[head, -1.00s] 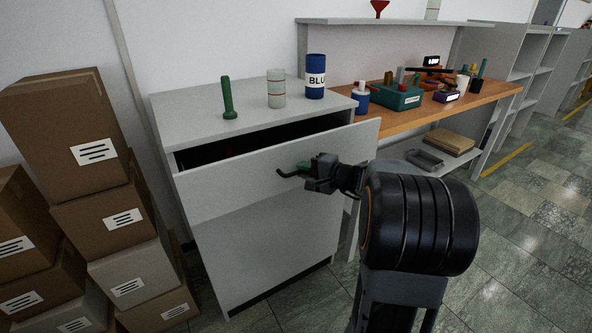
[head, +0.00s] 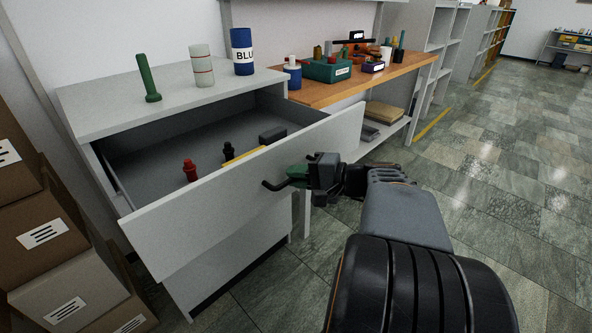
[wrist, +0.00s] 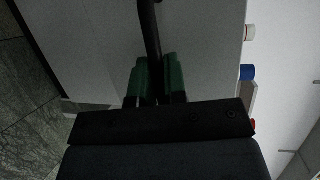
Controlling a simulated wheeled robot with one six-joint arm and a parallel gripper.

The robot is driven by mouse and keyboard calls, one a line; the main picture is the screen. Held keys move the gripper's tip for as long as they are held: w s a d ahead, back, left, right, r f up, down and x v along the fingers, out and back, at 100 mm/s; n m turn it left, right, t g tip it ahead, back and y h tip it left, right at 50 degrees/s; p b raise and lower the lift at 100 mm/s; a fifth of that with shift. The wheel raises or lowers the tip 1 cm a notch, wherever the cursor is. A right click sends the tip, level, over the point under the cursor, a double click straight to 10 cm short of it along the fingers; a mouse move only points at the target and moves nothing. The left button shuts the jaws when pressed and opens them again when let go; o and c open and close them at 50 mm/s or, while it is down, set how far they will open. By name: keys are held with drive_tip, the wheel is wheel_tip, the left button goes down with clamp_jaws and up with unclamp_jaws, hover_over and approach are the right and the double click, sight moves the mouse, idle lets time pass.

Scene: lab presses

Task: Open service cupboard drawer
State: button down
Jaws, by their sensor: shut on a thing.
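The grey service cupboard (head: 95,103) stands at the left in the head view. Its top drawer (head: 205,220) is pulled well out, and its inside shows. A dark bar handle (head: 270,187) sits on the drawer front. My gripper (head: 298,172) is at the handle, with its green fingers shut on it. In the wrist view the handle (wrist: 150,35) runs between the green fingers of my gripper (wrist: 157,75). The part of the handle inside the fingers is hidden.
In the drawer lie a red item (head: 190,171), a black item (head: 228,151) and a yellow item (head: 249,157). A green cylinder (head: 148,78) and a blue container (head: 242,52) stand on top. Boxes (head: 60,265) are stacked at the left. The floor at right is clear.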

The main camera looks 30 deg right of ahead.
drive_tip(key=shift+s, duration=0.25)
drive_tip(key=c, duration=1.2)
unclamp_jaws()
drive_tip(key=shift+d, duration=0.1)
drive_tip(key=p+v, duration=0.2)
drive_tip(key=v, duration=1.1)
drive_tip(key=shift+s+d, duration=0.2)
drive_tip(key=shift+s, duration=0.1)
